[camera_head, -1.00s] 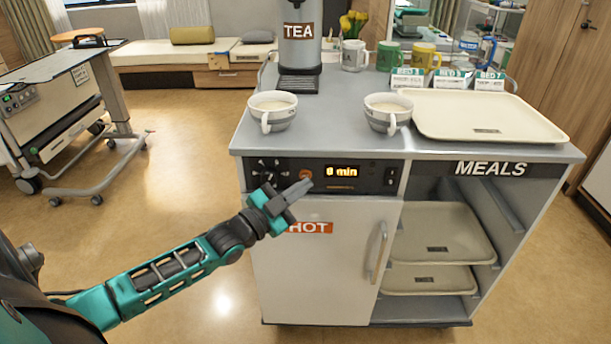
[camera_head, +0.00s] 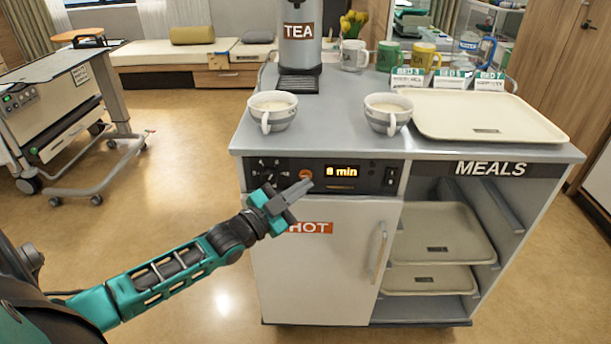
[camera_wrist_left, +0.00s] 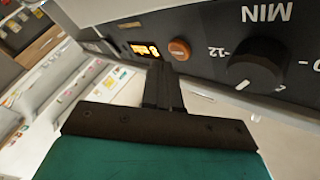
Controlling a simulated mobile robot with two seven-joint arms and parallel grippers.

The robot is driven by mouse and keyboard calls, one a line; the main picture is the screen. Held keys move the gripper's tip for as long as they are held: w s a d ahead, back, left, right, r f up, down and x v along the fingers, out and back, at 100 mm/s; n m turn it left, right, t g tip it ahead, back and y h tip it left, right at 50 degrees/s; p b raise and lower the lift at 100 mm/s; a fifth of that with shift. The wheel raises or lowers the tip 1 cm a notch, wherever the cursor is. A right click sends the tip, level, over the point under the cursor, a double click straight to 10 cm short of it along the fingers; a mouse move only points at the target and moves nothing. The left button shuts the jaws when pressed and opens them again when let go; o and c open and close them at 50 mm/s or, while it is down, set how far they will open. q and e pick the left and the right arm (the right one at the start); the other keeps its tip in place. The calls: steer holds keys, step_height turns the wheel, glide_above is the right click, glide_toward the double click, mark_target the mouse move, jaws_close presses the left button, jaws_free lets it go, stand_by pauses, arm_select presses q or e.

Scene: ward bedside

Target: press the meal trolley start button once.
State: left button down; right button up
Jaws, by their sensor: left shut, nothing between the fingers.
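The meal trolley (camera_head: 325,260) stands ahead with a dark control panel along its front. A small round orange button (camera_head: 305,174) sits on the panel, left of the lit display (camera_head: 341,172), which reads a number of minutes, 0 or 8. The button also shows in the left wrist view (camera_wrist_left: 179,49), beside the dial (camera_wrist_left: 257,68). My left gripper (camera_head: 304,185) is shut and empty, its fingertips just below and in front of the button. In the left wrist view the fingertips (camera_wrist_left: 161,66) lie close to the button; I cannot tell whether they touch it. My right gripper is not in view.
Two cups (camera_head: 273,110) (camera_head: 387,112) stand near the trolley top's front edge, with a tray (camera_head: 490,118) to their right. Below the panel are the white HOT door (camera_head: 320,275) with its handle and open shelves with trays (camera_head: 430,280).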

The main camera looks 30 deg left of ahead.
arm_select(q)
steer(key=shift+w, duration=0.1)
steer(key=shift+w+a, duration=0.2)
steer(key=shift+w, duration=0.1)
steer(key=shift+w+a, duration=0.25)
steer(key=shift+w, duration=0.1)
stand_by(0.8)
steer(key=shift+s+d, duration=0.1)
steer(key=shift+s+d+p, duration=0.35)
steer(key=shift+s+p, duration=0.1)
steer(key=shift+s, duration=0.2)
